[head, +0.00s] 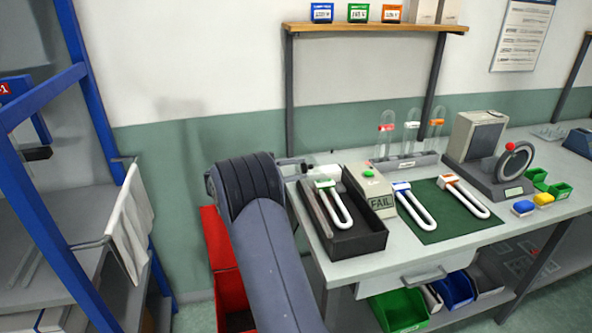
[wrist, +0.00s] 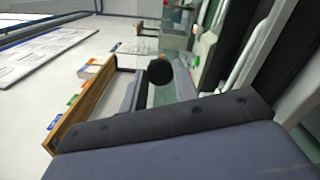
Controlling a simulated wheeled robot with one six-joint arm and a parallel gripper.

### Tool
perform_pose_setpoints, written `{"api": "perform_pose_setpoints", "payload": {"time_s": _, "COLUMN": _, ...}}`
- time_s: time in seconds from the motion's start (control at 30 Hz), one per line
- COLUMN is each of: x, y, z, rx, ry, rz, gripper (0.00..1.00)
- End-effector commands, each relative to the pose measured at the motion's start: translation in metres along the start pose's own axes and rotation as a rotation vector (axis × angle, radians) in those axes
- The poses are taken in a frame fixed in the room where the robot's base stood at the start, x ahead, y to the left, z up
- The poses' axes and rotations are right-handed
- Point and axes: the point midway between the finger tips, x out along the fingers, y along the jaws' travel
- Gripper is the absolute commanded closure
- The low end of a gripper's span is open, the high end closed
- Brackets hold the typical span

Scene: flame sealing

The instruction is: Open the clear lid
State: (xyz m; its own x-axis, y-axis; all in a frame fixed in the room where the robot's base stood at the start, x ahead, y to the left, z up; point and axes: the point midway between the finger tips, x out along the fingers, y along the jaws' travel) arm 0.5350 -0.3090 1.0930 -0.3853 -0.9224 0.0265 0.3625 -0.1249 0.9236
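A dark open-topped tray (head: 352,243) stands at the left end of the bench with a white U-shaped tube (head: 342,208) with a green top in it. I cannot make out a clear lid in the head view. In the wrist view a see-through pane (wrist: 135,47) shows near a round black knob (wrist: 160,72); I cannot tell whether they belong together. My gripper is mostly hidden behind my arm in the head view, at the tray's back left. In the wrist view a dark bar with holes (wrist: 170,120) fills the lower part, and no fingertips show clearly.
A green mat (head: 450,225) holds more U-shaped tubes. A rack of glass tubes (head: 405,160) stands behind. A wall shelf (head: 375,27) is above, a red bin (head: 222,250) below left.

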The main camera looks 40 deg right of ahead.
Motion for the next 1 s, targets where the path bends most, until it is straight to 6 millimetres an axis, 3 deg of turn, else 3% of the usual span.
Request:
{"api": "perform_pose_setpoints", "payload": {"time_s": 0.27, "x": 0.0, "y": 0.0, "z": 0.0, "rx": 0.0, "ry": 0.0, "rz": -0.001, "gripper": 0.5}}
{"api": "perform_pose_setpoints", "payload": {"time_s": 0.57, "x": -0.005, "y": 0.0, "z": -0.001, "rx": 0.001, "ry": 0.001, "rz": 0.0, "gripper": 0.5}}
{"api": "perform_pose_setpoints", "payload": {"time_s": 1.0, "x": -0.084, "y": -0.002, "z": -0.001, "rx": 0.001, "ry": 0.003, "rz": 0.0, "gripper": 0.5}}
